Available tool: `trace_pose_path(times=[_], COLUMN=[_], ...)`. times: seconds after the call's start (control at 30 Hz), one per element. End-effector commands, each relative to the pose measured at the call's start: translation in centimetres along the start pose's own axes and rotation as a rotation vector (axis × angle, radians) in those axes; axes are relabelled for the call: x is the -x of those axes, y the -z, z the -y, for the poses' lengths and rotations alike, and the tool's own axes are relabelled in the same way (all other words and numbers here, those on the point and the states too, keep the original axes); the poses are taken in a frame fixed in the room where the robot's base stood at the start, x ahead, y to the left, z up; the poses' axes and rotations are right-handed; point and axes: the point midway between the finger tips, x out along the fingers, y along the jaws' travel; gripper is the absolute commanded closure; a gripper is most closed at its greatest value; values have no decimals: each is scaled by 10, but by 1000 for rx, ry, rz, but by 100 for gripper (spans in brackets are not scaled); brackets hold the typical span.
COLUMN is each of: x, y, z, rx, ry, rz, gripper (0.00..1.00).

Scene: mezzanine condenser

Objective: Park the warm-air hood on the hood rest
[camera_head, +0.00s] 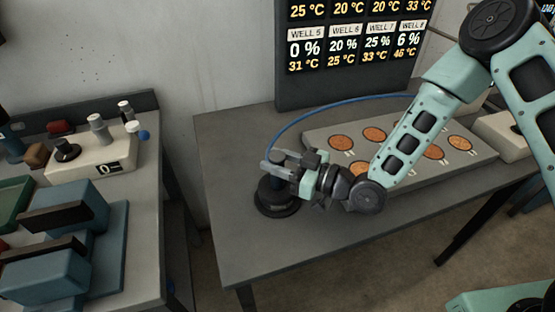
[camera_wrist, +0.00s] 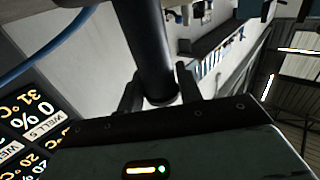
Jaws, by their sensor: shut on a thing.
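The warm-air hood (camera_head: 271,189) is a dark piece with a blue hose at its top, low over the near left part of the grey table. My gripper (camera_head: 270,168) is shut on its upright dark stem. In the wrist view, the dark cylinder of the hood (camera_wrist: 154,45) passes between the two fingertips of my gripper (camera_wrist: 160,94). A round black base (camera_head: 278,208) with a wide rim stands on the table directly below. I cannot tell whether this is the hood rest or the hood's own lower rim, nor whether a gap remains there.
A pale block with several orange wells (camera_head: 316,136) lies right of the hood, under my arm. The blue hose (camera_head: 335,104) arcs behind it. A display panel (camera_head: 345,50) stands at the back. The table's front left is bare. A cluttered side bench (camera_head: 145,225) stands left, across a gap.

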Motion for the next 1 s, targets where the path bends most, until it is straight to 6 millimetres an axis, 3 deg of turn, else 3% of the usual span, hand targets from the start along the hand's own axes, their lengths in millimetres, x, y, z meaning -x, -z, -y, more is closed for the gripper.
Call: trace_pose_path(times=[0.07, 0.1, 0.17, 0.2, 0.57, 1.0], x=[0, 0, 0, 0, 1, 86], y=[-2, -3, -2, -2, 1, -2], z=[0, 0, 0, 0, 0, -1], rx=[0, 0, 0, 0, 0, 0], ry=[0, 0, 0, 0, 0, -3], rz=[-2, 0, 0, 0, 1, 2], gripper=[100, 62, 45, 43, 43, 43])
